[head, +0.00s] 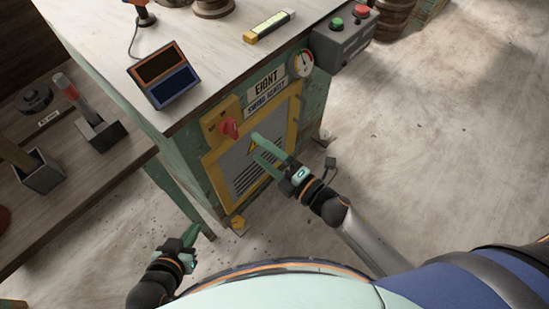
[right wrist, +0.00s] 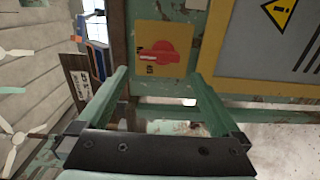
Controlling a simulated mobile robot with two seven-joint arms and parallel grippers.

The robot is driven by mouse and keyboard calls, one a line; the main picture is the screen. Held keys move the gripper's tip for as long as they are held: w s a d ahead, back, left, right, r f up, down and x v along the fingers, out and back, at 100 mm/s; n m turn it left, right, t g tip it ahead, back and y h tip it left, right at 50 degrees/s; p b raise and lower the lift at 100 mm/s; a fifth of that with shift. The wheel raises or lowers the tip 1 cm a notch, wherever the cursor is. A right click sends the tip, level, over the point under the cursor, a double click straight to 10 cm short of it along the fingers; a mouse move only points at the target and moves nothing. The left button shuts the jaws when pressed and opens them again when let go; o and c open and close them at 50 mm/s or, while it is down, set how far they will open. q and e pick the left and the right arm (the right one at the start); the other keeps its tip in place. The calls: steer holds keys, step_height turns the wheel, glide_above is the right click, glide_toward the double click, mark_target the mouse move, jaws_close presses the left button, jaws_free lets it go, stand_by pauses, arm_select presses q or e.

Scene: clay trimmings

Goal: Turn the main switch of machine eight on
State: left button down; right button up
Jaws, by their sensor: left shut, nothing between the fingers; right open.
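The main switch is a red rotary knob (head: 229,128) on a yellow plate (head: 216,113), on the front of the green cabinet labelled EIGHT (head: 266,83). In the right wrist view the red knob (right wrist: 158,52) sits ahead, between and beyond the fingertips. Small marks beside it are too blurred to read surely. My right gripper (head: 262,146) is open and empty, in front of the cabinet's panel, to the right of the knob and apart from it. Its green fingers also show in the right wrist view (right wrist: 160,85). My left gripper (head: 192,236) is shut and empty, low near the floor.
A dark two-panel display (head: 163,74) stands on the cabinet top's front edge. A gauge (head: 301,63) and a grey box with green and red buttons (head: 343,38) are at the right. A wooden bench (head: 105,160) with a red-handled lever (head: 88,110) is at left.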

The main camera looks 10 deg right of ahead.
arm_select(q)
steer(key=shift+d, duration=0.1)
arm_select(e)
steer(key=shift+v, duration=2.1)
arm_select(q)
steer(key=shift+s+f, duration=0.1)
steer(key=shift+s, duration=0.05)
arm_select(e)
steer(key=s+d+f+m+g+h, duration=0.3)
steer(key=s+f+m+h, duration=0.15)
steer(key=m, duration=0.65)
steer(key=s+d+f+m+g+h, duration=0.3)
steer(key=s+f+m, duration=0.2)
steer(key=m, duration=0.6)
arm_select(q)
steer(key=s+a+r+p, duration=0.1)
steer(key=a+r+p, duration=0.2)
steer(key=r+p, duration=1)
steer(key=p, duration=0.4)
steer(key=shift+s+n+y, duration=0.15)
steer(key=shift+n+y, duration=0.25)
arm_select(e)
step_height(320, 180, up, 13)
steer(key=s+d+m, duration=0.1)
steer(key=d, duration=0.2)
steer(key=shift+t+h, duration=0.35)
steer(key=shift+t, duration=0.05)
